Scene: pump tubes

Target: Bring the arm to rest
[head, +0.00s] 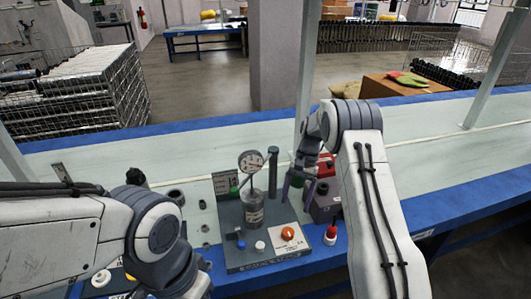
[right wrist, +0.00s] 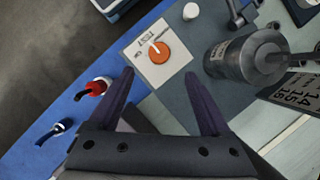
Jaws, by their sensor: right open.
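My right arm reaches in from the lower right over the workbench. Its gripper (head: 297,188) hangs above the bench, right of the grey pump stand with the gauge (head: 252,161). In the right wrist view the gripper's (right wrist: 159,76) two dark fingers are spread apart with nothing between them. Past the fingertips lies a white panel with an orange knob (right wrist: 160,52). My left arm (head: 150,225) lies across the lower left; its fingers are not visible.
The grey pump (right wrist: 232,58) stands close to the fingers in the wrist view. A red-capped part (head: 330,235) and a grey box with a red top (head: 324,200) are beside my right arm. A wire crate (head: 85,85) stands behind the bench. The bench's far right is clear.

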